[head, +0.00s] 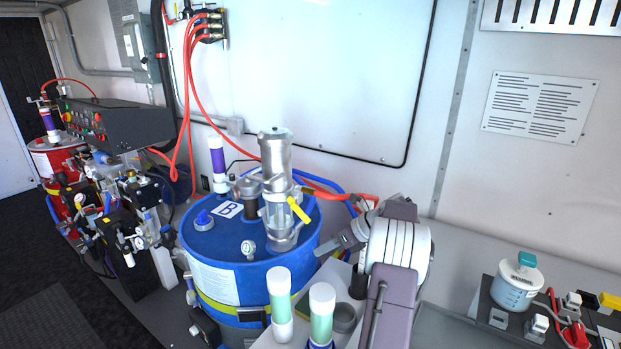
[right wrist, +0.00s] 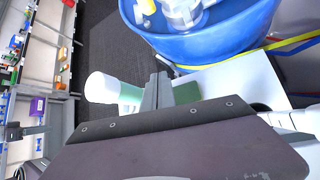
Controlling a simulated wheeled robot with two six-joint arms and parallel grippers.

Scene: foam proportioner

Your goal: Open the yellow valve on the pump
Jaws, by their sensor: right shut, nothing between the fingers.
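The pump (head: 276,175) is a silver upright cylinder on top of a blue drum (head: 230,265) marked B. The yellow valve (head: 298,210) is a short yellow handle on the pump's right side, slanting down to the right. My right gripper (head: 328,250) is right of the drum and below the valve, apart from the handle. In the right wrist view its fingers (right wrist: 158,82) are together and empty. My left gripper is not in view.
Two white-capped bottles with green contents (head: 280,300) (head: 321,312) stand in front of the drum. Red hoses (head: 330,188) run behind the pump. A white jug (head: 516,280) sits on a bench at right. A control panel (head: 115,120) and pump machinery fill the left side.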

